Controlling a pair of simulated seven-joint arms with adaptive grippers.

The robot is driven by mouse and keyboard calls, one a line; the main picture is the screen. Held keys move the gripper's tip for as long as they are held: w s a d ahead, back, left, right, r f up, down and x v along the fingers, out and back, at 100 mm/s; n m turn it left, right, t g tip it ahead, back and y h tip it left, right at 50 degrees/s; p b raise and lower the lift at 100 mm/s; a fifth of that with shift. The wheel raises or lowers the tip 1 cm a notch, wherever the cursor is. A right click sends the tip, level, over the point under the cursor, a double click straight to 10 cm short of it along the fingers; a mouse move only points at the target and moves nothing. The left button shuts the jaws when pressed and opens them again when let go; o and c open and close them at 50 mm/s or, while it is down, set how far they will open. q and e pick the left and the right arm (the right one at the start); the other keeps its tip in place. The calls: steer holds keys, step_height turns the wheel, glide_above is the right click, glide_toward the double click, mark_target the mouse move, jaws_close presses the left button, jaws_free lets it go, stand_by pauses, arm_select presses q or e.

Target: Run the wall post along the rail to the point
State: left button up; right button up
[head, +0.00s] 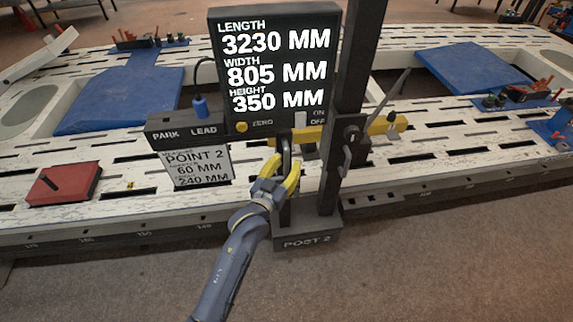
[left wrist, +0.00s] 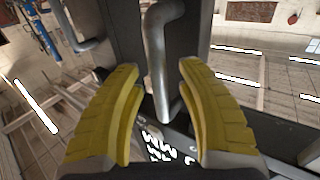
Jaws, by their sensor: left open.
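The wall post (head: 352,60) stands upright at the bench's front edge, its dark base (head: 308,241) marked POST 2. It carries a yellow crossbar (head: 372,128) and a grey bent handle (left wrist: 160,50). The rail (head: 130,236) runs along the front edge with a number scale. A placard (head: 203,167) left of the post reads POINT 2, 60 MM and 240 MM. My left gripper (head: 283,166) is open at the post's handle. In the left wrist view the handle lies between the yellow fingers, with gaps on both sides. My right gripper is not in view.
A black display (head: 275,65) shows length 3230, width 805 and height 350 MM. A PARK LEAD box (head: 180,131) with a blue plug (head: 200,106) stands left of it. A red block (head: 64,183) lies on the slotted white bench (head: 110,209). The floor in front is clear.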

arm_select(q)
steer(key=shift+c, duration=0.5)
jaws_close()
